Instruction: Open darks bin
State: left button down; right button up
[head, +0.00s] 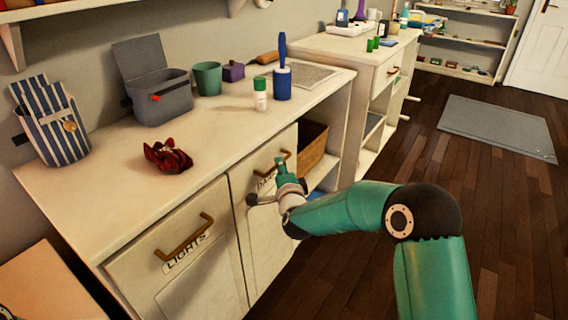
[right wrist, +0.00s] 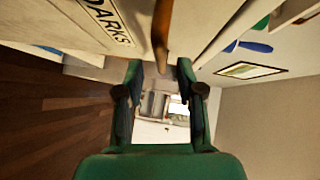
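The darks bin front (head: 266,238) is a cream panel in the counter's front. It looks shut, flush beside the lights bin (head: 195,270). Its DARKS label is partly covered by my right gripper (head: 282,172) in the head view. The label (right wrist: 108,20) shows clearly in the right wrist view. The bin's brown handle (right wrist: 161,32) stands out from the panel. In the right wrist view my right gripper (right wrist: 160,68) is open, its teal fingers apart, with the handle's end between or just beyond the tips. I cannot tell whether they touch. My left gripper is not in view.
An open shelf with a wicker basket (head: 312,147) is right of the darks bin.

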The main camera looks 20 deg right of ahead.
jog(key=shift+w+d+f, duration=0.15)
jog(key=shift+w, duration=0.8)
jog(key=shift+w+d+f, duration=0.1)
jog(key=shift+w+f, duration=0.05)
jog(key=shift+w, duration=0.8)
grip_shut()
